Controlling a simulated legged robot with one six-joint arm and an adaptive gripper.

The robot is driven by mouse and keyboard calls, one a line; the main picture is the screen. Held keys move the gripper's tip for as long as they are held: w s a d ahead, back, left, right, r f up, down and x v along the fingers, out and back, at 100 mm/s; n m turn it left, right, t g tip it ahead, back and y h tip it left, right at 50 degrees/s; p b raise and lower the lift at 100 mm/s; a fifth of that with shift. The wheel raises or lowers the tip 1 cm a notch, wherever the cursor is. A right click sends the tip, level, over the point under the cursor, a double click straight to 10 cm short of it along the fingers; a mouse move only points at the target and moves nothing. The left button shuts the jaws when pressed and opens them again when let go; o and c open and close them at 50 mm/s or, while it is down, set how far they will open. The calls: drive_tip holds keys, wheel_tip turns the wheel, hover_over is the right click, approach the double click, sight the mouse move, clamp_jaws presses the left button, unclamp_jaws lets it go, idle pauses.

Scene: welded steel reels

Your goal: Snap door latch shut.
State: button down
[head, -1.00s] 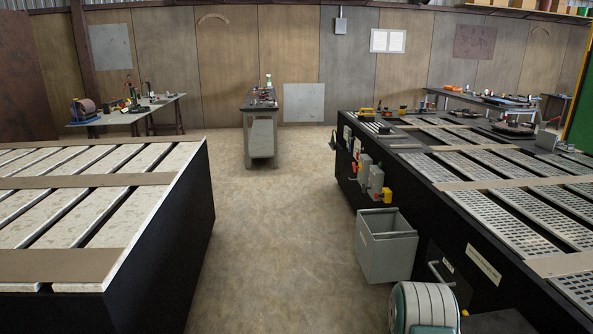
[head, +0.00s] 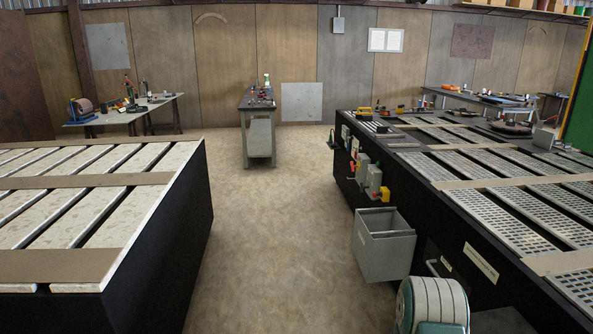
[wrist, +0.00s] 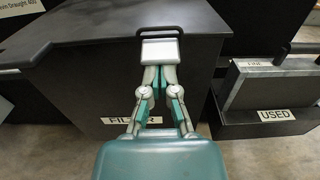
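In the wrist view a dark box-like door or drawer (wrist: 100,62) bears a "FILTER" label (wrist: 128,119), partly covered by my gripper. A dark loop handle (wrist: 160,31), perhaps the latch, sits at its upper edge. My gripper (wrist: 160,52) has its fingers drawn together, with the pale tips right at this loop. I cannot tell whether the tips touch it or grip it.
A grey bin (head: 383,250) hangs on the right bench's front; the "USED" container (wrist: 268,97) is right of the box in the wrist view. The slatted right bench (head: 490,190) and left bench (head: 172,240) flank a clear floor aisle (head: 270,240).

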drive_tip(key=shift+d+r, duration=0.3)
drive_tip(key=shift+d, duration=0.05)
drive_tip(key=shift+f, duration=0.15)
drive_tip(key=a, duration=0.7)
drive_tip(key=shift+s+f, duration=0.25)
drive_tip(key=shift+f, duration=0.1)
idle(0.4)
